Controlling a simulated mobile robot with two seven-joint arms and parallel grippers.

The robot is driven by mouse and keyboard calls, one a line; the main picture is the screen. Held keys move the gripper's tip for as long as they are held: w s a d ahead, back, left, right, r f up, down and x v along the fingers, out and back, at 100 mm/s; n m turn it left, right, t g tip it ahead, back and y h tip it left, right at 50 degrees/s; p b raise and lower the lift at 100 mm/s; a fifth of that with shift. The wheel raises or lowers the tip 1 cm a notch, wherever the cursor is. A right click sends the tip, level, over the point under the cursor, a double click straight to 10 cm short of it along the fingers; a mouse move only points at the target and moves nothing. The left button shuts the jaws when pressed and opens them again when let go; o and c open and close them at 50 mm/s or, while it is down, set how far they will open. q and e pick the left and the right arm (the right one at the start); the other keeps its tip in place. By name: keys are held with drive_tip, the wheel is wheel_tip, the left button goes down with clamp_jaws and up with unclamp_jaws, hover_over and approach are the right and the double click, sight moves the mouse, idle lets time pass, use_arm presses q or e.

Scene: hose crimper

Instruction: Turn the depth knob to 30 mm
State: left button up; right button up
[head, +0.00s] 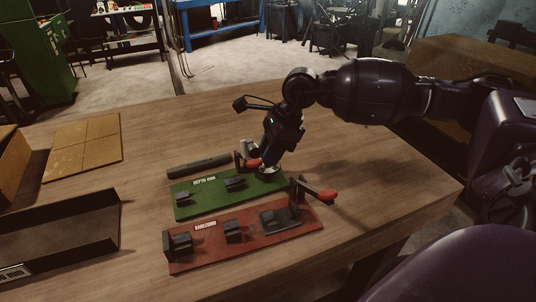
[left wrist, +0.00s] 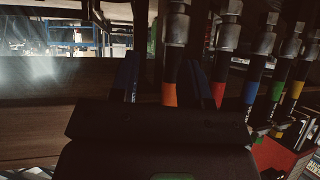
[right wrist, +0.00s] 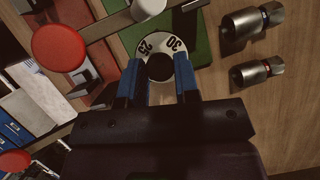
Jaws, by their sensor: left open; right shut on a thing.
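The depth knob (right wrist: 160,68) shows in the right wrist view as a pale dial with a dark centre. The numbers 25 and 30 are readable on its far side, 25 on the left and 30 on the right. It sits at the end of the green board (head: 210,203). My right gripper (right wrist: 159,84) is shut on the knob, with one blue finger on each side. In the head view the right gripper (head: 269,165) reaches down to the board's right end. My left gripper (left wrist: 170,85) is open; the head view does not show it.
A red board (head: 205,252) with a red-handled lever (head: 320,193) lies in front. A dark tube (head: 198,165) lies behind the green board. A dark tray (head: 60,235) is at left. Several hoses with metal fittings (left wrist: 229,35) stand close to my left gripper. The table's right side is clear.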

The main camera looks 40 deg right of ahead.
drive_tip(key=shift+w+f+n+g+b, duration=0.15)
drive_tip(key=shift+n+g+b, duration=0.3)
drive_tip(key=shift+n, duration=0.45)
drive_tip(key=n+g+b, duration=0.1)
drive_tip(key=n+b, duration=0.1)
drive_tip(key=n, duration=0.1)
drive_tip(key=shift+f+n+g, duration=0.1)
drive_tip(key=shift+n+g, duration=0.15)
drive_tip(key=shift+n, duration=0.15)
drive_tip(key=n+g+b, duration=0.1)
drive_tip(key=n+b, duration=0.1)
drive_tip(key=n, duration=0.1)
drive_tip(key=shift+w, duration=0.1)
drive_tip(key=shift+n+g+b, duration=0.4)
drive_tip(key=shift+n+b, duration=0.3)
drive_tip(key=shift+n, duration=0.4)
use_arm(q)
drive_tip(key=shift+g, duration=0.3)
drive_tip(key=f, duration=0.5)
drive_tip(key=shift+w+d+f, duration=0.1)
drive_tip(key=shift+d, duration=0.15)
use_arm(e)
drive_tip(key=shift+r, duration=0.2)
use_arm(q)
drive_tip(key=shift+w, duration=0.1)
use_arm(e)
drive_tip(key=shift+n, duration=0.3)
use_arm(q)
drive_tip(key=shift+w+r, duration=0.2)
drive_tip(key=shift+w, duration=0.05)
